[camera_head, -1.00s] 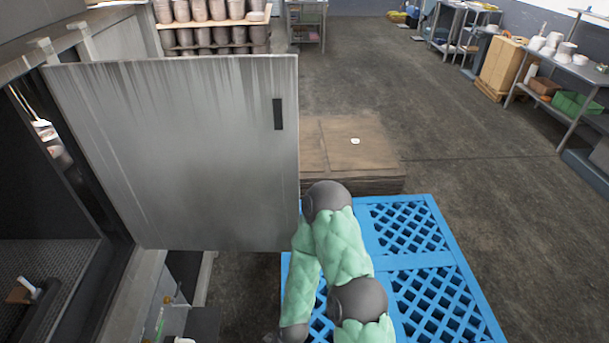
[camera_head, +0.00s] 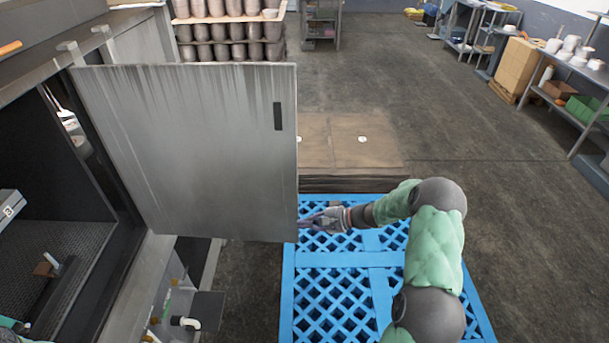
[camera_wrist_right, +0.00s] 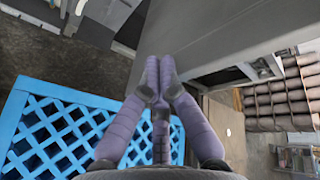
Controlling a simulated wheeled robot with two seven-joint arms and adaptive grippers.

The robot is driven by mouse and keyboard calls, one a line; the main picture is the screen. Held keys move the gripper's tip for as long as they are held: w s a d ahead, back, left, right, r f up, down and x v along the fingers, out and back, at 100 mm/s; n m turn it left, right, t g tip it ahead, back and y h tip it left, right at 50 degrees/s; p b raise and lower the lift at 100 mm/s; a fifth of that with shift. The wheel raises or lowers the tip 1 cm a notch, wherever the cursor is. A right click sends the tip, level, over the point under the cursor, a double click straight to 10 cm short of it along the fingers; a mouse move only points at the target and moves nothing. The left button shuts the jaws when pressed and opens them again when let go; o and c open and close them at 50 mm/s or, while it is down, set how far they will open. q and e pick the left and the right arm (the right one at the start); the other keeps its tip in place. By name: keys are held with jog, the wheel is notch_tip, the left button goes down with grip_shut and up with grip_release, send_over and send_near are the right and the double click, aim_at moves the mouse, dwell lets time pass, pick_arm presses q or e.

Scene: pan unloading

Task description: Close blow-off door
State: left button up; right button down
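The blow-off door (camera_head: 190,150) is a grey, streaked metal panel standing open, swung out from the dark cabinet opening (camera_head: 60,200) at left. It has a dark slot-like handle (camera_head: 277,116) near its free edge. My right gripper (camera_head: 303,222) is at the door's lower free corner. In the right wrist view its purple fingers (camera_wrist_right: 160,62) converge with tips together and nothing visible between them. A grey panel (camera_wrist_right: 225,35), apparently the door, lies just beyond the tips; whether they touch it I cannot tell. My left gripper is not in view.
A blue lattice pallet (camera_head: 340,285) lies under my right arm, and brown stacked sheets (camera_head: 350,155) lie behind it. A rack of grey pots (camera_head: 230,30) stands at the back. Metal shelves (camera_head: 575,75) stand at right. The floor at right is clear.

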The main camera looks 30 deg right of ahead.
jog(key=w+d+r+t, duration=0.1)
jog(key=d+r+t, duration=0.4)
jog(key=d+r, duration=0.6)
jog(key=w+a+r, duration=0.4)
jog(key=w+a, duration=0.1)
jog(key=a, duration=0.4)
jog(key=shift+w+n, duration=0.35)
jog(key=shift+n, duration=0.05)
jog(key=shift+a, duration=0.15)
